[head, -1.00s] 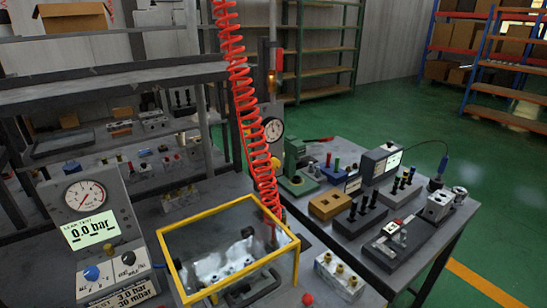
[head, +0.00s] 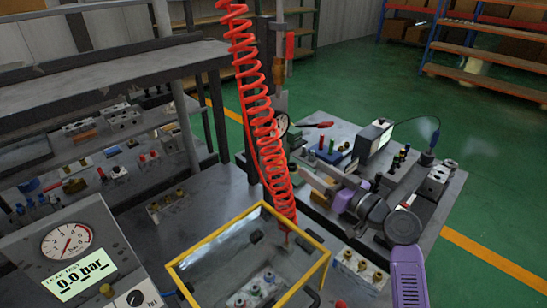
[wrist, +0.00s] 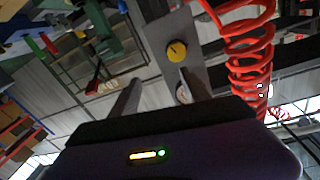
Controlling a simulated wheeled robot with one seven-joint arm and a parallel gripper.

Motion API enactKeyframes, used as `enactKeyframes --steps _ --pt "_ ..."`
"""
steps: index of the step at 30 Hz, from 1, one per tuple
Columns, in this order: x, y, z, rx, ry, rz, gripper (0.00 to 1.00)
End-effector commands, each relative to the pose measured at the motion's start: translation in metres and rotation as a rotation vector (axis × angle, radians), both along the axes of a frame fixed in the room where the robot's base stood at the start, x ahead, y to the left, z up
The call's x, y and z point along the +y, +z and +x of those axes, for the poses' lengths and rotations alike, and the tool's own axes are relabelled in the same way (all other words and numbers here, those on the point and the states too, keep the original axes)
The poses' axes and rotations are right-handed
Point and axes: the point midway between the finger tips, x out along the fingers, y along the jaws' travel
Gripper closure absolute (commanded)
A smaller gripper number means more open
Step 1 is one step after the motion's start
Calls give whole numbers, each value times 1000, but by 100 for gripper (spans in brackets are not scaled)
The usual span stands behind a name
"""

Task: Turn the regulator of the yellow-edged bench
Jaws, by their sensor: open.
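In the wrist view a yellow round knob (wrist: 177,51) with a dark mark sits on a grey upright plate (wrist: 157,33). A round gauge (wrist: 183,93) on that plate is partly hidden by a finger. My gripper (wrist: 160,92) is open and empty, its two fingers apart and short of the knob. In the head view my gripper (head: 318,177) reaches left from my purple and grey arm, toward the post with a gauge (head: 282,124). The red coiled hose covers part of that gauge. I cannot make out the knob clearly there, nor a yellow bench edge.
A red coiled hose (head: 262,110) hangs close beside the post. A yellow-framed clear box (head: 247,262) stands in front. A leak tester (head: 75,255) reading 0.0 bar is at left. The bench at right (head: 328,127) is crowded with parts. Green floor lies beyond.

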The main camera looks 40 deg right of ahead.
Motion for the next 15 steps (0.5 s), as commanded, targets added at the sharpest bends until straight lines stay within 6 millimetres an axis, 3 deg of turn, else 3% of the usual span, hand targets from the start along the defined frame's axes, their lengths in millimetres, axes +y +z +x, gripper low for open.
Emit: enactKeyframes --steps 5,10,15 --pt "27 -8 0 9 110 -65 45" --pt "29 -8 9 14 117 -96 45" --pt "31 -6 34 14 117 -95 45"
